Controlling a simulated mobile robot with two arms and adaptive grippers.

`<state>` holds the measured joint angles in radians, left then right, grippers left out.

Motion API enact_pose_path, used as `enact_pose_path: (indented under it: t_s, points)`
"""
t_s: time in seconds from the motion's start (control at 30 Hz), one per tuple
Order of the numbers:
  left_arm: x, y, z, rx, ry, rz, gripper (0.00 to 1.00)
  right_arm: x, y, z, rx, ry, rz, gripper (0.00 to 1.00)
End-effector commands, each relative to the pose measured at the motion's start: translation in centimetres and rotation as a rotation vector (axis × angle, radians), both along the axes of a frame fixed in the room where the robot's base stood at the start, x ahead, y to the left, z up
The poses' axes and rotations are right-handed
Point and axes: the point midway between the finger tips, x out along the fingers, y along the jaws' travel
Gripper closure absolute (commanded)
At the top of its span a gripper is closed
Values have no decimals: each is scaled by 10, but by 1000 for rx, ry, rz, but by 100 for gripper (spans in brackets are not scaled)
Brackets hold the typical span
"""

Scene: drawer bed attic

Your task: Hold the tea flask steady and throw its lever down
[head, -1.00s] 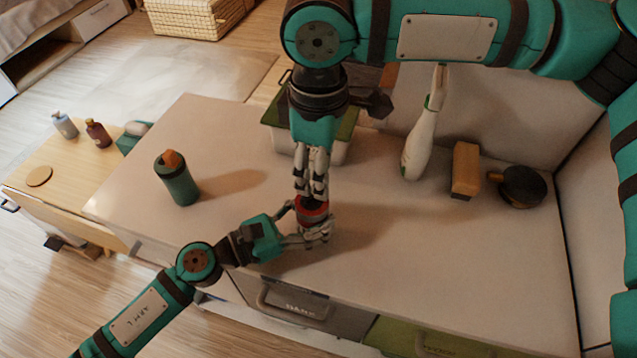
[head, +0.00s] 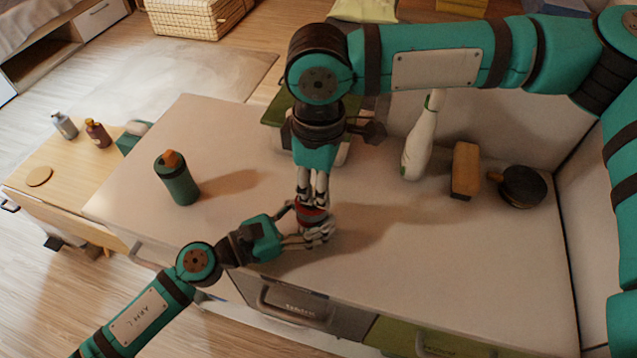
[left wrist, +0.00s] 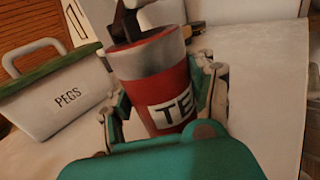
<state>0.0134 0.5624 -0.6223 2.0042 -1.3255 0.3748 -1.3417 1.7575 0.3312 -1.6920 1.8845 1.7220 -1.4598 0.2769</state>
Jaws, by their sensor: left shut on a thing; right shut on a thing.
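The tea flask (left wrist: 165,72) is red with a pale rim band and a partly visible white label. It stands upright on the pale counter; in the head view only a bit of red (head: 312,214) shows between my grippers. My left gripper (head: 318,232) is shut around the flask's body, a finger on each side in the left wrist view. My right gripper (head: 313,200) comes down from above and is shut at the flask's top, on the dark lever (left wrist: 125,24). The lever's upper end is cut off in the wrist view, and the fingers hide it in the head view.
A green flask with an orange top (head: 178,180) stands to the left. A box marked PEGS (left wrist: 60,98) is behind. A white bottle (head: 419,145), a tan block (head: 465,170) and a dark round pot (head: 523,186) stand right. The front counter is clear.

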Motion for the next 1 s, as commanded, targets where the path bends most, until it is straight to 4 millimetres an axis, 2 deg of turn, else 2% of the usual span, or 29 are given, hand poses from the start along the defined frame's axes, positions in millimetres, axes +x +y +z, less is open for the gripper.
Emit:
enact_pose_path:
  t_s: [0.23, 0.53, 0.87, 0.9, 1.0]
  points:
    - [0, 0, 0, 0, -1, 0, 87, 0, -2, -2, 26, -4, -2, 100]
    - [0, 0, 0, 0, 0, -1, 87, -3, -8, -8, 230, -70, -2, 100]
    - [0, 0, 0, 0, 0, -1, 87, -2, -7, -7, 251, -82, 1, 100]
    - [0, 0, 0, 0, 0, -1, 87, -2, -7, -7, 251, -82, 1, 80]
    - [0, 0, 0, 0, 0, -1, 87, -2, -7, -7, 250, -81, 1, 67]
